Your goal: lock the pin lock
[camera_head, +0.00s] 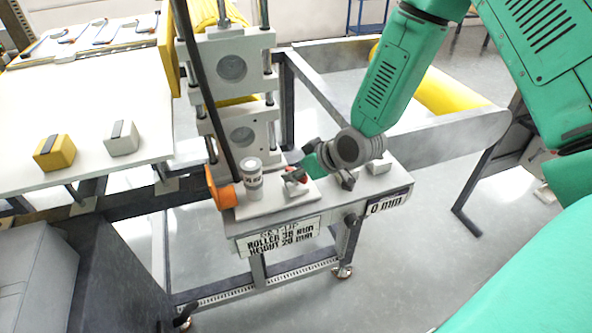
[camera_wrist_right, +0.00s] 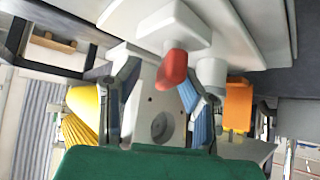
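The pin lock shows as a small red-tipped handle (camera_head: 296,175) on the white top of the roller stand, beside a white cylinder (camera_head: 253,180). In the right wrist view the red tip (camera_wrist_right: 173,68) sticks out from a white block (camera_wrist_right: 172,25). My right gripper (camera_head: 322,170) is just right of the handle in the head view. In the right wrist view its fingers (camera_wrist_right: 160,84) are spread apart, with the red tip showing between them near their ends. I cannot tell whether they touch it. My left gripper is not in view.
The roller stand's upright frame (camera_head: 232,68) rises behind the handle. An orange part (camera_head: 221,188) is at the left of the stand's top. A small white block (camera_head: 379,164) is to the right. A white table (camera_head: 85,105) with yellow and white blocks is at left.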

